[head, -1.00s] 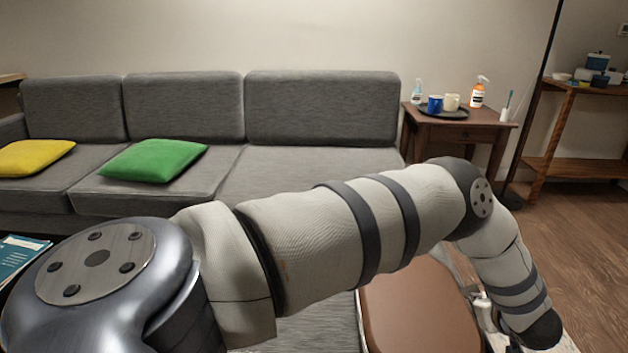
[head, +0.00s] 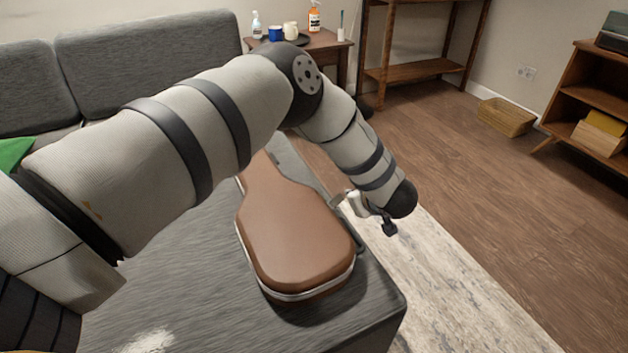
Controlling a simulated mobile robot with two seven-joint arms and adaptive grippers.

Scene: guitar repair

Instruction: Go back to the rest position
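My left arm reaches across the head view from the left. Its wrist bends down beside the right edge of a closed brown guitar-shaped case (head: 295,235). My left gripper (head: 388,226) is small and mostly hidden behind the wrist; only a dark piece shows, and I cannot tell whether it is open or shut. The case lies flat on the grey sofa seat (head: 190,285), its narrow end partly hidden by my arm. My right gripper is not in view.
A side table (head: 325,42) with cups and bottles stands at the back. A wooden shelf (head: 425,70), a basket (head: 506,117) and a cabinet (head: 590,95) stand farther right. A pale rug (head: 450,270) lies beside the sofa. The wooden floor (head: 480,180) is open.

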